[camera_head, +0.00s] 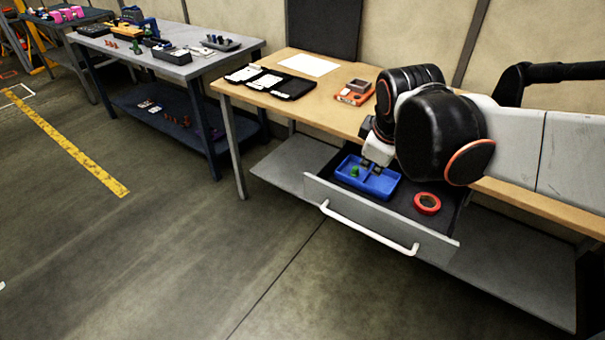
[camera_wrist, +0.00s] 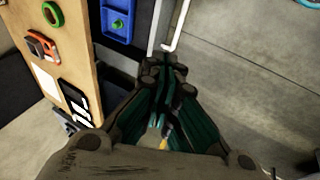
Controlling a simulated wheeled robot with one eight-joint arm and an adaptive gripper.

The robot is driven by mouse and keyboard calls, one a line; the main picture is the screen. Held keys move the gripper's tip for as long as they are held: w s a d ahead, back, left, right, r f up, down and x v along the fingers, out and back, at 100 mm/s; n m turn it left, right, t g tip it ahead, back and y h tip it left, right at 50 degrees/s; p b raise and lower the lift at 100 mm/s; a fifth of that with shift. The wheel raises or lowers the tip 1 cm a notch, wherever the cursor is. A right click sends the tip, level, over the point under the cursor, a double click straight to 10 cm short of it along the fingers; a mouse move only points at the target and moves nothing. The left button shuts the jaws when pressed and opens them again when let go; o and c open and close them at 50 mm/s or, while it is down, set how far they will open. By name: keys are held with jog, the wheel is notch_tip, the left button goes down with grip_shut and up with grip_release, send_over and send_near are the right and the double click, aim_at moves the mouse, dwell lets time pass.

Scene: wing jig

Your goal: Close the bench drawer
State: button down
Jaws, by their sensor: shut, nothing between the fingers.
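The bench drawer is pulled out below the wooden bench top. Its grey front panel (camera_head: 345,207) carries a white bar handle (camera_head: 368,233). In the wrist view the panel (camera_wrist: 155,28) and handle (camera_wrist: 182,22) lie just beyond my fingertips. My gripper (camera_head: 374,167) is shut and empty; in the head view it overlaps the blue tray in the drawer. In the wrist view its fingertips (camera_wrist: 164,66) appear near one end of the drawer front. I cannot tell whether they touch it. My arm hides part of the drawer's back.
The drawer holds a blue tray (camera_head: 382,188) with a green piece (camera_head: 355,171), and a red tape ring (camera_head: 427,203). An orange device (camera_head: 354,95) and black case (camera_head: 287,86) lie on the bench top (camera_head: 330,114). The floor before the drawer is clear.

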aim_at(337, 155)
jog(key=w+a+f+n+g, duration=0.2)
jog(key=w+a+f+n, duration=0.6)
jog(key=w+n, duration=0.3)
jog(key=w+a+f+n+g+h+p, duration=0.1)
jog(key=w+a+f+n, duration=0.2)
jog(key=a+f, duration=0.25)
jog(key=w+a+f+n, duration=0.2)
jog(key=a+f+n, duration=0.2)
jog(key=f, duration=0.3)
jog(key=w+d+f+b, duration=0.3)
jog(key=w+f+b, duration=0.2)
jog(key=f, duration=0.5)
jog(key=shift+w+d, duration=0.25)
jog(key=w+d, duration=0.4)
jog(key=w, duration=0.2)
jog(key=w+d+p, duration=0.1)
jog(key=w+d, duration=0.4)
jog(key=w, duration=0.1)
jog(key=w+d, duration=0.4)
jog(key=w, duration=0.2)
jog(key=shift+w+d+p, duration=0.3)
jog(key=shift+a, duration=0.1)
